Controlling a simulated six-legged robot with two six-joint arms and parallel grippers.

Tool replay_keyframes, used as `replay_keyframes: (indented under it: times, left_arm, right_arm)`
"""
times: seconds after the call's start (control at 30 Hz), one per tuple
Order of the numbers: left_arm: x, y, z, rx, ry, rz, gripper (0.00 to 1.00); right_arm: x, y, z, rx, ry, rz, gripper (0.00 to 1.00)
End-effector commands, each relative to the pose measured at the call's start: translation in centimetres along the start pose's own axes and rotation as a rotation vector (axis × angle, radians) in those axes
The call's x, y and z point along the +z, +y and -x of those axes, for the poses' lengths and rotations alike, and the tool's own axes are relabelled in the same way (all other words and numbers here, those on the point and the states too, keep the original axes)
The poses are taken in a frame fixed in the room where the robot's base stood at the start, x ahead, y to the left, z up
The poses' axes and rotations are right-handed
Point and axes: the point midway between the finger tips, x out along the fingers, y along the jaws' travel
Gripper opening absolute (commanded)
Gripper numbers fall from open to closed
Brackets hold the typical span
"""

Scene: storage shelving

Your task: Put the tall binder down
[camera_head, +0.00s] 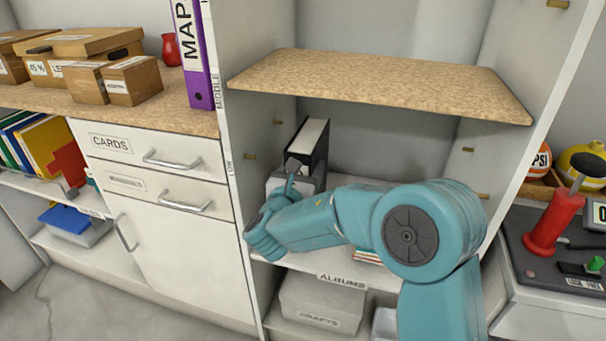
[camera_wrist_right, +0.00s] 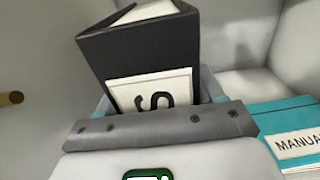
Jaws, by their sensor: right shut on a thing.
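The black binder (camera_head: 312,146) with pale pages is upright, tilted a little, in the shelf bay under the wooden board. My right gripper (camera_head: 295,175) is shut on its lower front part. In the right wrist view the binder (camera_wrist_right: 140,52) rises between my fingers, and its spine label shows a sideways letter. The binder's foot is hidden behind my gripper, so I cannot tell whether it touches the shelf. My left gripper is not in view.
The wooden board (camera_head: 380,84) lies above the binder. The lower shelf carries an "ALBUMS" label (camera_head: 342,281); a teal "MANUAL" item (camera_wrist_right: 290,130) lies right of the binder. A purple "MAP" binder (camera_head: 196,60) stands on the counter at left. My arm hides much of the shelf.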

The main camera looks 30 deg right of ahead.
Motion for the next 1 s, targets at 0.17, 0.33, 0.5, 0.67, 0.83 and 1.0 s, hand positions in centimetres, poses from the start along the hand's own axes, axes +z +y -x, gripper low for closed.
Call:
replay_keyframes:
  times: [0.17,0.33,0.5,0.67,0.83,1.0]
  left_arm:
    - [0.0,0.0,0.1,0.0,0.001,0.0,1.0]
    - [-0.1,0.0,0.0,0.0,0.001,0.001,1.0]
    - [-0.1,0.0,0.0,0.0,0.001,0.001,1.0]
    - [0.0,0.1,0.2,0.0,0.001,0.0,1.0]
    - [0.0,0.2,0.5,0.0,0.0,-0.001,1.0]
    - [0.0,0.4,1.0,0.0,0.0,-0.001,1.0]
  right_arm:
    - [0.2,0.0,0.0,0.0,-0.001,-0.002,0.0]
    - [-0.1,0.0,0.0,0.001,0.003,0.0,0.92]
    - [-0.1,0.0,0.0,0.001,0.003,0.0,0.92]
    - [0.1,0.0,0.1,0.001,0.003,0.0,0.92]
    - [0.2,0.2,2.7,0.006,0.004,0.0,0.92]
    - [0.2,0.1,6.7,0.007,0.004,0.002,0.92]
